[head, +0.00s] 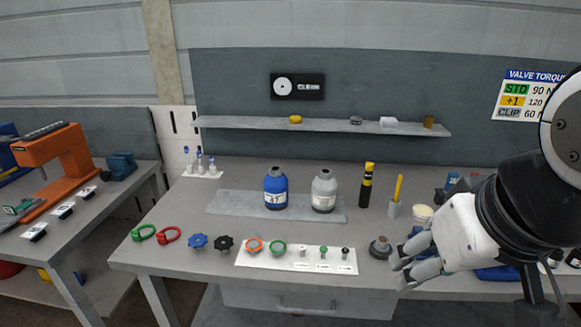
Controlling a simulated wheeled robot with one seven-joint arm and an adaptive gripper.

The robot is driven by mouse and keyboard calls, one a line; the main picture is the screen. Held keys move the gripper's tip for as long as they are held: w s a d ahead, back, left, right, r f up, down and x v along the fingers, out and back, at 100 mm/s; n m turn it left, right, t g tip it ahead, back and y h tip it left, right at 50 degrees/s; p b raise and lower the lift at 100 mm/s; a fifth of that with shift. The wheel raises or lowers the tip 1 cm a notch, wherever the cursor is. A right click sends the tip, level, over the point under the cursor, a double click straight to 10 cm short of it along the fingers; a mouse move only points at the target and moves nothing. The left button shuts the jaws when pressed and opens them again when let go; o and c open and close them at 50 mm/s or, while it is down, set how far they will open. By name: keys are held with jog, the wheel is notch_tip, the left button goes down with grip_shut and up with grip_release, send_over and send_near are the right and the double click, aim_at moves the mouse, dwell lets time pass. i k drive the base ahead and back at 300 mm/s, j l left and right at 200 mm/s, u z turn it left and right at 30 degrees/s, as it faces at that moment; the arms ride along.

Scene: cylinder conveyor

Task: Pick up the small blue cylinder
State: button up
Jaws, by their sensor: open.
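A small blue cylinder (275,190) with a dark neck and a white label stands upright on a flat grey plate (228,203) on the workbench. A similar grey cylinder (323,192) stands just to its right, a small gap apart. My gripper (402,270) is at the right front of the bench, well to the right of the blue cylinder and nearer the camera. Its fingers are open, with nothing seen between them. My arm and gripper hide part of the bench's right side.
Several handwheels and small parts lie along the front, some on a white sheet (261,260). A dark round part (380,248) is close to my gripper. A shelf (250,124) runs behind.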

aim_at(276, 184)
jog(key=i+j+z, duration=0.15)
jog(key=j, duration=0.2)
jog(key=i+j+z, duration=0.3)
jog(key=j, duration=0.4)
jog(key=i+j+z, duration=0.15)
jog(key=j, duration=0.25)
jog(key=i+j+z, duration=0.15)
jog(key=j, duration=0.25)
jog(key=i, duration=0.1)
